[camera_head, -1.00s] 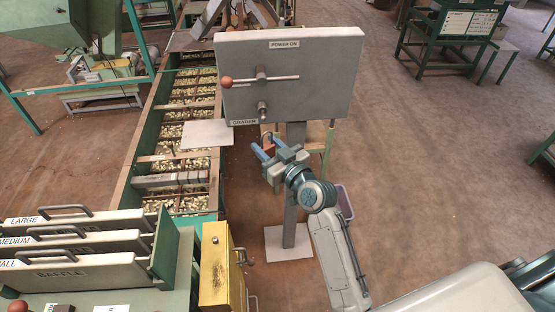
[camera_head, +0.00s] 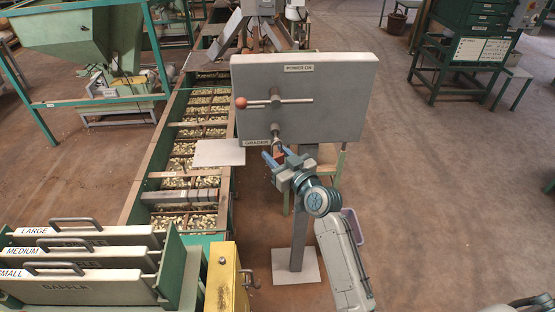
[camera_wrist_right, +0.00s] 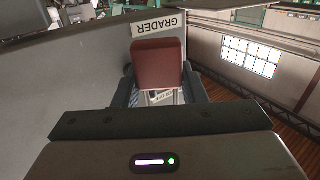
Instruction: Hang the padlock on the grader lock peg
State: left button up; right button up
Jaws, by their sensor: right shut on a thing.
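My right gripper (camera_head: 279,159) is below the lower front edge of the grey panel, with its blue fingers pointing up toward it. It is shut on the red padlock (camera_wrist_right: 158,65), which shows between the fingers in the right wrist view. In the head view the padlock is mostly hidden by the fingers. The lock peg (camera_head: 275,128) sticks out of the panel under the lever, by the GRADER label (camera_head: 256,143). The padlock's top is close beneath the peg; I cannot tell whether they touch. My left gripper is out of view.
The panel (camera_head: 330,105) stands on a post and carries a lever with a red knob (camera_head: 241,103). A conveyor of nuts (camera_head: 187,180) runs along its left. A yellow box (camera_head: 222,280) and baffles (camera_head: 80,275) stand at the lower left.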

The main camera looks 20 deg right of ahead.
jog(key=w, duration=0.1)
jog(key=w+b, duration=0.1)
jog(key=w, duration=0.1)
jog(key=w+d+f+b, duration=0.1)
jog(key=shift+w, duration=0.15)
jog(key=shift+w+f, duration=0.15)
jog(key=shift+w, duration=0.05)
dwell(0.3)
dwell(0.5)
jog(key=o, duration=1.1)
